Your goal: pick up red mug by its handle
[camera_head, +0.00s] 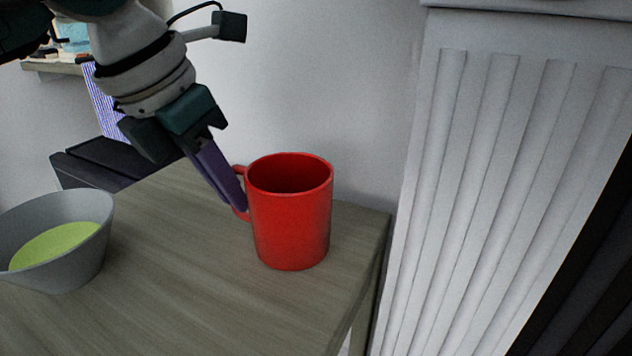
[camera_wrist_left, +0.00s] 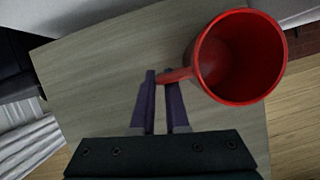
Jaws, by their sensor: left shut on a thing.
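The red mug (camera_head: 291,222) is upright over the wooden table (camera_head: 180,245), near its right end. Whether its base touches the table is hard to tell. Its handle (camera_head: 240,171) points left, toward my gripper. My left gripper (camera_head: 240,203) comes down from the upper left with its purple fingers shut on the handle, hiding part of it. In the left wrist view, the mug (camera_wrist_left: 240,58) is at the upper right, and the handle (camera_wrist_left: 174,76) reaches between the fingertips of the left gripper (camera_wrist_left: 162,80). My right gripper is not in view.
A grey bowl (camera_head: 82,262) with a yellow-green inside stands on the table at the left. A white fluted column (camera_head: 490,180) rises just past the table's right edge. A white wall is behind. The table between bowl and mug is clear.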

